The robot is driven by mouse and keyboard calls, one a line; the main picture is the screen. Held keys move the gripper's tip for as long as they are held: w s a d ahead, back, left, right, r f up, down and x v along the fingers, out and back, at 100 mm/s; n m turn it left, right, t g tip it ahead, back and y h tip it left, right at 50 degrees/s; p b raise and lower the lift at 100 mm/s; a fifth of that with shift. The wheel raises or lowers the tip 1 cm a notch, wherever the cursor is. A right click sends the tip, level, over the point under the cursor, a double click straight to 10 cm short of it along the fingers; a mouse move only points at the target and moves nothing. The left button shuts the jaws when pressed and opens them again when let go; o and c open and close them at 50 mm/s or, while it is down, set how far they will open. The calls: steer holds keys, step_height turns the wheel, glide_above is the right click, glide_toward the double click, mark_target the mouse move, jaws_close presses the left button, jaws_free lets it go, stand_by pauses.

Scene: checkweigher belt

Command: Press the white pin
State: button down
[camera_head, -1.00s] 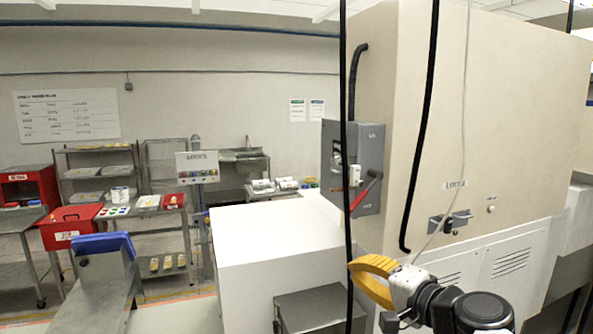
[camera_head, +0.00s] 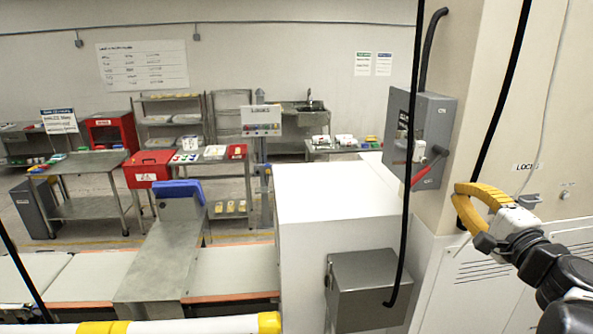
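I cannot tell for certain which part is the white pin. A small pale round knob (camera_head: 566,192) is on the beige cabinet's panel at the far right, beside the "LOCK" label. A small white part (camera_head: 402,135) also shows on the grey switch box (camera_head: 430,128), next to its red-handled lever (camera_head: 428,170). My gripper (camera_head: 462,208), with yellow curved fingers, is at the right in front of the cabinet, below and right of the switch box. Its fingers overlap in this view, so their opening is hidden. I see nothing held in it.
The beige cabinet (camera_head: 465,130) fills the right side. Black cables hang in front of it. A grey metal box (camera_head: 368,285) and a white housing (camera_head: 325,195) stand at centre. A belt (camera_head: 90,275) runs at lower left. Tables, shelves and a red bin (camera_head: 148,168) stand behind.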

mark_target(421, 158)
steer(key=w+p, duration=0.1)
steer(key=w, duration=1.1)
steer(key=shift+a+r, duration=0.2)
steer(key=shift+r, duration=0.15)
